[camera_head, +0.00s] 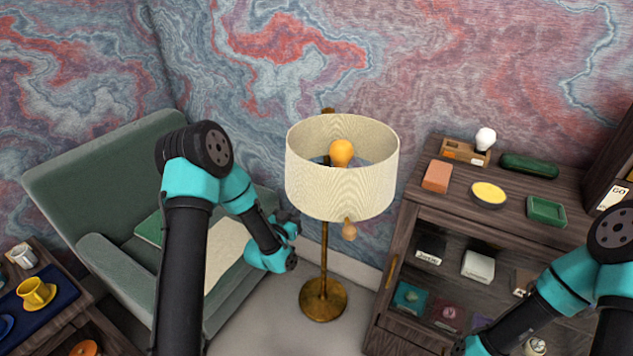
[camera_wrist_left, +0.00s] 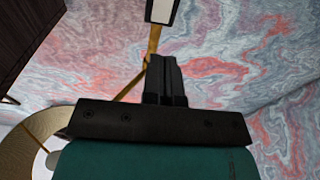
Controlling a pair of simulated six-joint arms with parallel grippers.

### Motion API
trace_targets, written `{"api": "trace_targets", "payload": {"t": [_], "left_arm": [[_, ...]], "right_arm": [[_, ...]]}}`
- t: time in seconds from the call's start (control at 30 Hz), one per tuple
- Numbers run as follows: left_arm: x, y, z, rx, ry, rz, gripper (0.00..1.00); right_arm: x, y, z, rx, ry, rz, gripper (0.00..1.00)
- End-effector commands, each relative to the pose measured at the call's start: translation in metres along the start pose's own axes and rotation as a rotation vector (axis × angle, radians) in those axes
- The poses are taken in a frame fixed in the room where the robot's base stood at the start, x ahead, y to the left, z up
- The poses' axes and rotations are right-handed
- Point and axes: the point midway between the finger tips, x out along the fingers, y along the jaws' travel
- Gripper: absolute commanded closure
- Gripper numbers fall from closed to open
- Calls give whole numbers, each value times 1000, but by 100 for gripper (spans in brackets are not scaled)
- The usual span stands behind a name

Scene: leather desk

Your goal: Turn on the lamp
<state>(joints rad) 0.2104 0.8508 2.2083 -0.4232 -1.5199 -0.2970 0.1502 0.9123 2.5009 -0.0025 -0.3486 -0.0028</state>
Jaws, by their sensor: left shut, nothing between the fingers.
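The floor lamp has a cream drum shade (camera_head: 342,190), a brass pole and a round brass base (camera_head: 323,299). An orange-yellow bulb (camera_head: 341,152) shows inside the open top; I see no clear glow. A wooden knob (camera_head: 349,230) hangs just under the shade's front edge. My left arm reaches in to the left of the lamp, its wrist beside the pole; the fingers are hard to make out there. In the left wrist view my left gripper (camera_wrist_left: 164,62) is shut and empty, with part of the tan shade (camera_wrist_left: 32,130) at lower left. My right gripper is out of view; only its arm shows.
A green armchair (camera_head: 105,175) stands left of the lamp. A dark wooden cabinet (camera_head: 425,225) at right holds a white bulb (camera_head: 485,139), a yellow dish (camera_head: 489,193) and boxes. A yellow cup (camera_head: 36,292) stands at far left. Bare floor surrounds the lamp base.

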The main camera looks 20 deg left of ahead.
Motion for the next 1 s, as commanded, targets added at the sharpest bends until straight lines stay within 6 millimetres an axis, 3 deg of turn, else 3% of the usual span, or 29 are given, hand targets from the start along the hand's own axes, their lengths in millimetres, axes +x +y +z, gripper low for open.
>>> {"api": "trace_targets", "payload": {"t": [0.13, 0.57, 0.77, 1.0], "left_arm": [[3, -3, -9, 13, 46, -2, 100], [7, -3, -9, 14, 46, -2, 100], [28, -3, -11, 15, 48, -3, 100], [67, -3, -12, 14, 46, -3, 100]], "right_arm": [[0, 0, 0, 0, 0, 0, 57], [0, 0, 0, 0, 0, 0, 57], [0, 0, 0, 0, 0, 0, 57], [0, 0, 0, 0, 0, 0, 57]]}}
